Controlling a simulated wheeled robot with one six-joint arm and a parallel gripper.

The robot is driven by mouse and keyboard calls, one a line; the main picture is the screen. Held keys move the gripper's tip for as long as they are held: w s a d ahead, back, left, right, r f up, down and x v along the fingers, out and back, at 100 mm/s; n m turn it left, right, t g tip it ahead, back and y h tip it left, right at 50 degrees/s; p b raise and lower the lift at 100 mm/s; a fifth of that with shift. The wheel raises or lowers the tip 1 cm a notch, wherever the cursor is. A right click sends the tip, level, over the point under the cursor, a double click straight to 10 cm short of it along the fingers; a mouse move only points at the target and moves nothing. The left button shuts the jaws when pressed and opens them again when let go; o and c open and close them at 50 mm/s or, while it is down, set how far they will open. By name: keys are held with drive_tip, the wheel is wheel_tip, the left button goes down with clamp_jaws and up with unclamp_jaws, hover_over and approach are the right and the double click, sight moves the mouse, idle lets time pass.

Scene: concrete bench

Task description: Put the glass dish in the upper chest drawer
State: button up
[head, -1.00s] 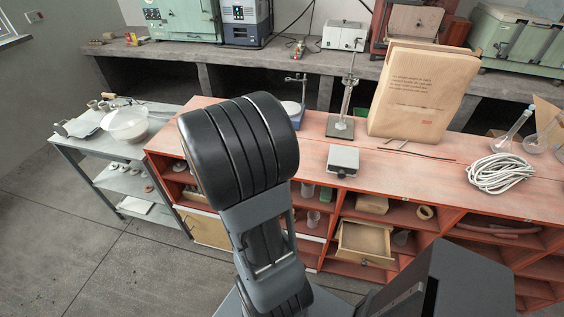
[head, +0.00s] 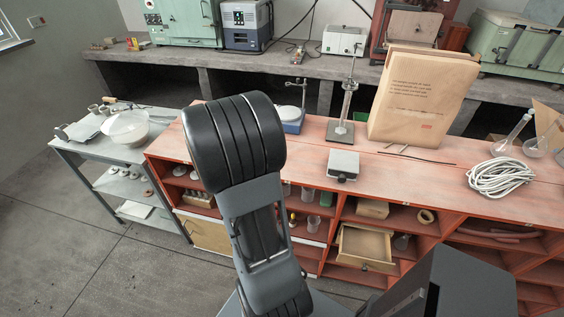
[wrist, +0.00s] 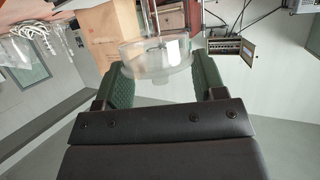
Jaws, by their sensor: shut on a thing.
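In the wrist view the clear glass dish (wrist: 150,58) is round and lies between the fingers of my gripper (wrist: 162,76), which is shut on it. In the head view my arm hides the gripper and the dish. A light wooden drawer (head: 365,244) stands pulled out in the red shelf unit, with its open top showing. I cannot tell from the head view whether it is the upper chest drawer.
The red bench (head: 300,160) carries a grey box (head: 343,165), a lab stand (head: 342,130), a large paper bag (head: 418,95), coiled white cable (head: 500,178) and glass flasks (head: 505,145). Floor at front left is clear.

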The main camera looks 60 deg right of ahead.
drive_tip(key=d+f, duration=0.2)
drive_tip(key=d, duration=0.1)
drive_tip(key=d+f, duration=0.3)
drive_tip(key=d, duration=0.1)
drive_tip(key=d+f, duration=0.2)
drive_tip(key=d, duration=0.1)
drive_tip(key=shift+w+d+f, duration=0.2)
drive_tip(key=shift+d+f, duration=0.05)
drive_tip(key=shift+f, duration=0.15)
drive_tip(key=f, duration=0.1)
drive_tip(key=d+f, duration=0.1)
drive_tip(key=f, duration=0.1)
drive_tip(key=shift+f, duration=0.35)
drive_tip(key=shift+a+f, duration=0.1)
drive_tip(key=shift+f, duration=0.15)
drive_tip(key=o, duration=0.9)
